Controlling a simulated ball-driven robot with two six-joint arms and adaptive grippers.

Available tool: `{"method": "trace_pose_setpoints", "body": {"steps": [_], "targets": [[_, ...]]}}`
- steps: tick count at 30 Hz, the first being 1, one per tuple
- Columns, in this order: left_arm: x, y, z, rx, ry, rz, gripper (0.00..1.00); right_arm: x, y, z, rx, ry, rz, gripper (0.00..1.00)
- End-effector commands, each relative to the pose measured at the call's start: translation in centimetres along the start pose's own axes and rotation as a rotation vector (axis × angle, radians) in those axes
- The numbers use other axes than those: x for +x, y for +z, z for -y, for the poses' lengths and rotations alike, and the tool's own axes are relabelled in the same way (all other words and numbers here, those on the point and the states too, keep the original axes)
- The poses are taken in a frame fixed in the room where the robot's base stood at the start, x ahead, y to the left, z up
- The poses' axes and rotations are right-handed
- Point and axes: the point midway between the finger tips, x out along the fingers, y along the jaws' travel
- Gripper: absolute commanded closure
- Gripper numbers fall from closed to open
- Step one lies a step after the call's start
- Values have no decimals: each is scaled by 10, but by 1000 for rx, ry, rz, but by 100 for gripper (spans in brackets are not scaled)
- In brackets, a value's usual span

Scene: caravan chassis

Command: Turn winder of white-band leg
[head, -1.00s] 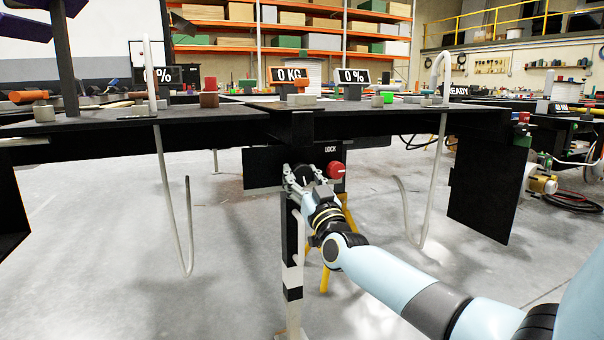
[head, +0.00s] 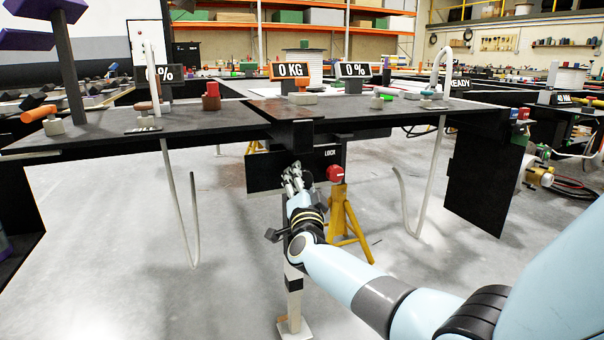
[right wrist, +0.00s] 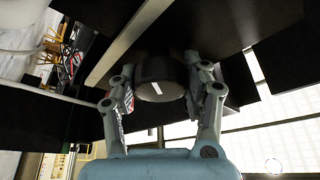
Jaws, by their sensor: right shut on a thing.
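The white-band leg (head: 294,306) stands below the front of the black chassis, with black and white sections and a flat foot plate on the floor. My right gripper (head: 292,172) is up at the dark panel above this leg. In the right wrist view its two fingers stand on either side of a round black winder knob (right wrist: 160,88) with a small white mark on its face, and they are shut on it. In the head view the gripper and wrist hide the knob and the leg's upper part. My left gripper is not in view.
A red LOCK knob (head: 335,174) sits just right of my right gripper. A yellow stand (head: 343,225) is behind the leg. Bent grey rods (head: 192,225) hang from the chassis top (head: 220,124). Floor in front is open.

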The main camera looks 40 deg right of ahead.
Motion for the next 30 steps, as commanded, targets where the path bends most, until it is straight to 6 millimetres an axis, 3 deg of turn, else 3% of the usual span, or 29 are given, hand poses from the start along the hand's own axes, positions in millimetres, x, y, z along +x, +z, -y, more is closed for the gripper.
{"method": "trace_pose_setpoints", "body": {"steps": [10,26,27,30], "targets": [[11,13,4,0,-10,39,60,0,0,0,124,52,1,85],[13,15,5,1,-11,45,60,-1,1,-1,143,61,1,85],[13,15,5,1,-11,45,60,-1,1,-1,143,61,1,49],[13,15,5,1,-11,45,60,-1,0,-1,143,60,1,36]]}}
